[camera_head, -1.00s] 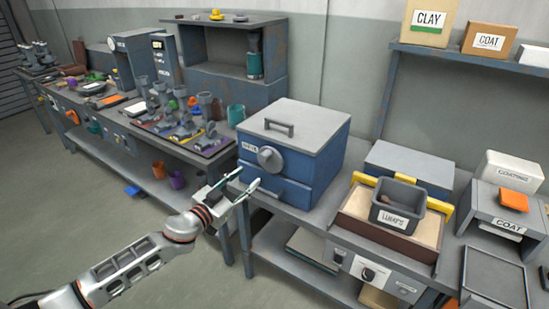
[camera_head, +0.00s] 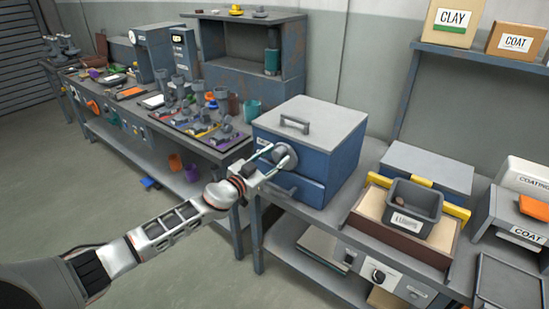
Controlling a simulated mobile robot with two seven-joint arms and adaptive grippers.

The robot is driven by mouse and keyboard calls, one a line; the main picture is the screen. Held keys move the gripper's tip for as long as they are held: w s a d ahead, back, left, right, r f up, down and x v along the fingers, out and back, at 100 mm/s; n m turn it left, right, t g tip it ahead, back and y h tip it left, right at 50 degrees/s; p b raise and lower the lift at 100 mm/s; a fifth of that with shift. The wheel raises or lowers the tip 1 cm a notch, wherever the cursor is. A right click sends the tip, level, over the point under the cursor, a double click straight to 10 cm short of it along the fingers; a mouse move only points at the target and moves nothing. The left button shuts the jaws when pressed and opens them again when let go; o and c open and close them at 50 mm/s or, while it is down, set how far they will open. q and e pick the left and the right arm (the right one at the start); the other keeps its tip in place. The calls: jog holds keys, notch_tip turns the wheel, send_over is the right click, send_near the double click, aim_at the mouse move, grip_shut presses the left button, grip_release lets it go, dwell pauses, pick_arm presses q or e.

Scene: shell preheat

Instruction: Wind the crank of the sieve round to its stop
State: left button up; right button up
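The blue box (camera_head: 338,160) with a grey lid stands on the bench in the middle. On its front is a round grey knob (camera_head: 285,156), which I take for the sieve's crank; its label is too small to read. My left gripper (camera_head: 277,158) is at this knob, its two fingers parted, one above and one below it. They partly cover the knob, and I cannot tell whether they touch it. My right gripper is not in view.
Right of the box is a sand tray (camera_head: 370,202) with yellow bars and a grey labelled bin (camera_head: 413,208) on it. A left bench (camera_head: 100,113) holds several tools. The grey floor (camera_head: 205,270) in front is clear.

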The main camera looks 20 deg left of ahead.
pick_arm(q)
jog(key=shift+c, duration=0.3)
grip_shut()
